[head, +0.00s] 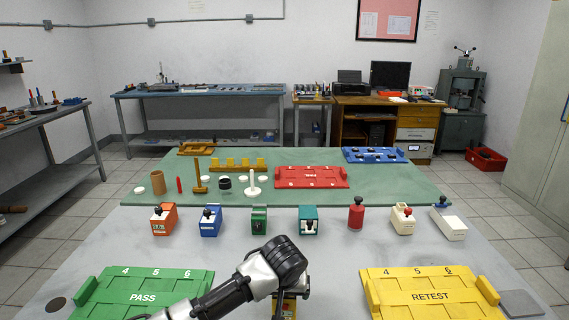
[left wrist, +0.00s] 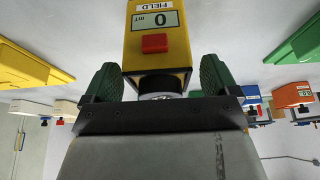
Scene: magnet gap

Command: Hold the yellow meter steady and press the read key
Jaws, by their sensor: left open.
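The yellow meter (left wrist: 178,45) shows in the left wrist view, upside down, with a FIELD label, a display (left wrist: 155,20) reading 0 mT and a red key (left wrist: 154,43). Its lower end is black. In the head view only a small yellow part of the meter (head: 289,309) shows at the bottom, below my left arm. My left gripper (left wrist: 158,80) is open, its two green fingers either side of the meter's black end. A narrow gap shows at one finger; contact at the other is unclear. My right gripper is not in view.
A green PASS tray (head: 143,297) lies left and a yellow RETEST tray (head: 430,297) right on the grey table. Several small coloured devices stand in a row behind, including an orange one (head: 164,219) and a red one (head: 356,217). A green mat (head: 400,190) holds more parts.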

